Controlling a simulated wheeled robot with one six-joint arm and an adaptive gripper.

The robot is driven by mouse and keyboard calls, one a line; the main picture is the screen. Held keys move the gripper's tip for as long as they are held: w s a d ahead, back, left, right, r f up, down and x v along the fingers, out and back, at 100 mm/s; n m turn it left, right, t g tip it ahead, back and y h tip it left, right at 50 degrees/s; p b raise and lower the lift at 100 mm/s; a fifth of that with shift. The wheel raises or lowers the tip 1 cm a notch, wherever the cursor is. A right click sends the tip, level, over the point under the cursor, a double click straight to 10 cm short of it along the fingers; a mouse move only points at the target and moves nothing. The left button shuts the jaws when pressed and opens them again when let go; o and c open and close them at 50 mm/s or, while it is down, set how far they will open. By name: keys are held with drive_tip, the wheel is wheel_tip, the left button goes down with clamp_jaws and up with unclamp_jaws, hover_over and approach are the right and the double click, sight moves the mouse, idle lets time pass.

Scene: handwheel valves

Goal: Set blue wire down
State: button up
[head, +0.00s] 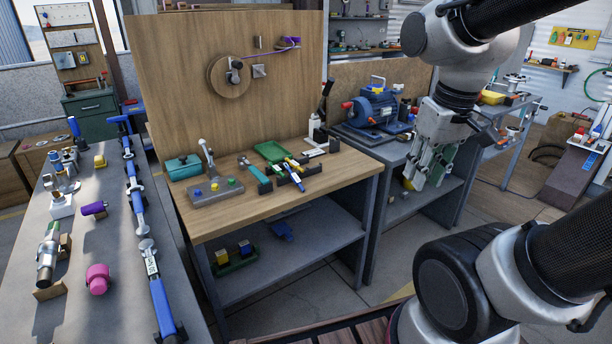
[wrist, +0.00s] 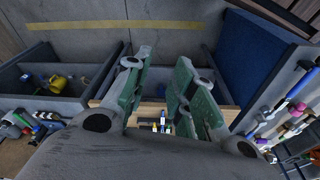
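I cannot make out a blue wire for certain in either view. A small blue item (head: 282,230) lies on the lower shelf of the wooden-topped workbench (head: 225,228) in the head view; whether it is wire I cannot tell. My gripper (head: 416,180) hangs pointing down to the right of that bench, in front of the grey bench behind it. In the wrist view its two green-padded fingers (wrist: 162,95) are spread apart, with nothing visible held between them.
A blue machine (head: 376,112) stands on the grey bench behind my gripper. The wooden top holds a teal box (head: 183,167), a button panel (head: 216,192) and several tools. A purple cord (head: 290,42) is on the upright board. The bench's front right top is clear.

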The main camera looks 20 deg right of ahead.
wheel_tip(320, 180, down, 6)
drive_tip(key=w+g, duration=0.2)
drive_tip(key=w, duration=0.1)
drive_tip(key=n+t+y, duration=0.3)
drive_tip(key=t+y, duration=0.1)
drive_tip(key=t, duration=0.9)
approach(295, 176)
drive_tip(key=x, duration=0.7)
drive_tip(key=shift+w+a, duration=0.1)
drive_tip(key=shift+w, duration=0.25)
drive_tip(key=shift+w+a+f, duration=0.1)
drive_tip(key=shift+w+f, duration=0.1)
drive_tip(key=shift+w, duration=0.2)
drive_tip(key=shift+c, duration=0.2)
